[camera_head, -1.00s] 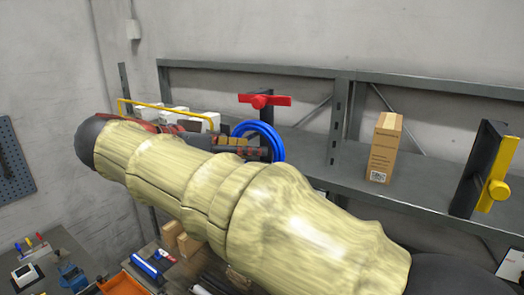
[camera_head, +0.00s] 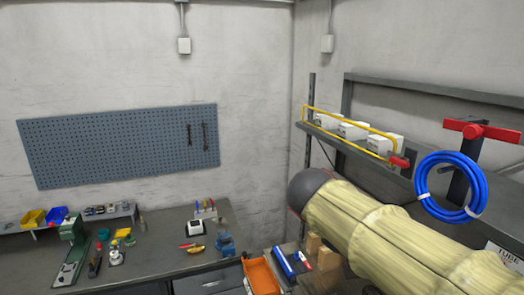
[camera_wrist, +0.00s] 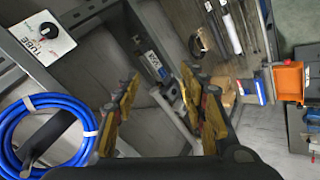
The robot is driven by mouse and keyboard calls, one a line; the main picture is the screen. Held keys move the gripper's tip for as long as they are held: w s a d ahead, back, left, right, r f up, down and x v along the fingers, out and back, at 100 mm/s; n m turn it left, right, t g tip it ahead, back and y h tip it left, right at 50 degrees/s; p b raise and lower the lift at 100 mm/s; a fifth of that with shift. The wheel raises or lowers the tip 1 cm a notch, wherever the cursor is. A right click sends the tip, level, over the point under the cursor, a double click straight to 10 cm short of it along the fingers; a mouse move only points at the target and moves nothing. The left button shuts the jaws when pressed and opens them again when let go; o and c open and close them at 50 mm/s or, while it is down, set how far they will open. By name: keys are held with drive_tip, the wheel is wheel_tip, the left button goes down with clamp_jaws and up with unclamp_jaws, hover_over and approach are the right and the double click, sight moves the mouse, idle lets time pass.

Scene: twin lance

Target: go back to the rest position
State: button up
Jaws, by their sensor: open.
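My gripper (camera_wrist: 160,95) shows in the wrist view with its two orange-and-black fingers spread apart and nothing between them. It hangs over a grey surface. In the head view my sleeved arm crosses the lower right, and my gripper is not visible there. A coiled blue hose (camera_head: 421,182) hangs below a red handle (camera_head: 482,131) at the right of the head view. The blue hose also shows in the wrist view (camera_wrist: 84,112), at lower left, apart from my fingers.
A shelf (camera_head: 400,163) with white boxes and a yellow rail (camera_head: 340,117) runs along the right wall. A workbench (camera_head: 150,255) with small tools stands below a pegboard (camera_head: 120,147). An orange bin (camera_head: 261,277) lies near my arm.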

drive_tip(key=s+a+f+y+b, duration=0.1)
drive_tip(key=s+f+b, duration=0.4)
drive_tip(key=f, duration=0.7)
drive_tip(key=s+a+f+n+t+y+b, duration=0.1)
drive_tip(key=s+f+y+b, duration=0.3)
drive_tip(key=f+b, duration=0.6)
drive_tip(key=s+a+f+t+y+b, duration=0.1)
drive_tip(key=s+f+b, duration=0.6)
drive_tip(key=f, duration=0.7)
drive_tip(key=shift+s+a+n+y+b, duration=0.45)
drive_tip(key=shift+a+y, duration=0.45)
drive_tip(key=shift+a, duration=0.35)
